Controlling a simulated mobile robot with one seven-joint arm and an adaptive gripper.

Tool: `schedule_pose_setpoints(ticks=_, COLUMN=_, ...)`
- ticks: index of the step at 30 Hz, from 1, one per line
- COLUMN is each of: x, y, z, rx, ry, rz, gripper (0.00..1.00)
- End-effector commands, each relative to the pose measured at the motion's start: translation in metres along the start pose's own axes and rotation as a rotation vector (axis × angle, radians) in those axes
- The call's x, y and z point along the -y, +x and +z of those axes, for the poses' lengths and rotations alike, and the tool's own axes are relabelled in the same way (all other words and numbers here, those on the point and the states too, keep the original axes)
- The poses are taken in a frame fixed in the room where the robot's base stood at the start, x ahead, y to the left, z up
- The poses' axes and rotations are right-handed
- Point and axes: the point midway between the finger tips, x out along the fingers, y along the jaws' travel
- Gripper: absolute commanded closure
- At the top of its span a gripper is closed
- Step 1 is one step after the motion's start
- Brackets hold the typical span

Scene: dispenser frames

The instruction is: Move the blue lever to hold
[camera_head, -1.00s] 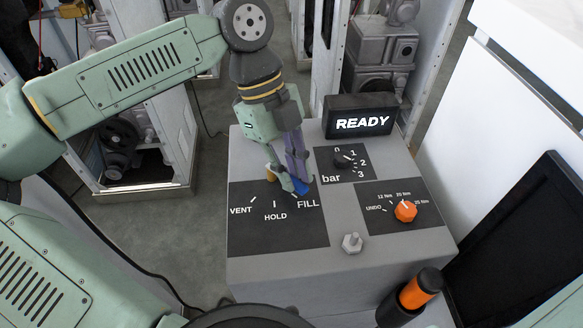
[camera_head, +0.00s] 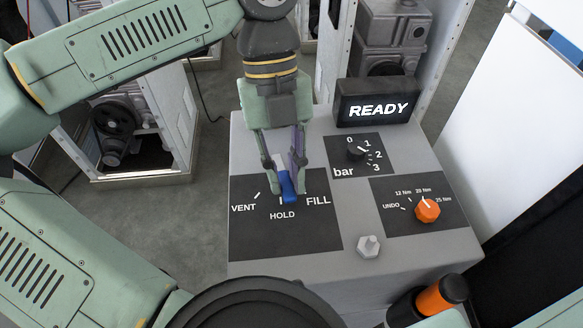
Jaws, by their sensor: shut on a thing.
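The blue lever (camera_head: 288,189) stands on the black panel (camera_head: 300,235) on top of the grey console. The panel carries the labels VENT at left, HOLD at the middle and FILL at right.
A READY display (camera_head: 376,107) stands at the console's back right. An orange and black cylinder (camera_head: 440,296) stands at the front right.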

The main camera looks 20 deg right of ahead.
Motion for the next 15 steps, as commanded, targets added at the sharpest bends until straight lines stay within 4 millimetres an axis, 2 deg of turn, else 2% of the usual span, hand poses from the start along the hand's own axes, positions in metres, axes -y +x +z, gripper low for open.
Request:
schedule_pose_setpoints(ticks=6, x=-0.0018, y=0.0004, z=0.0005, rx=0.003, ry=0.095, rz=0.041, gripper=1.00)
schedule_pose_setpoints(ticks=15, x=-0.0025, y=-0.0002, z=0.0003, rx=0.002, ry=0.145, rz=0.062, gripper=1.00)
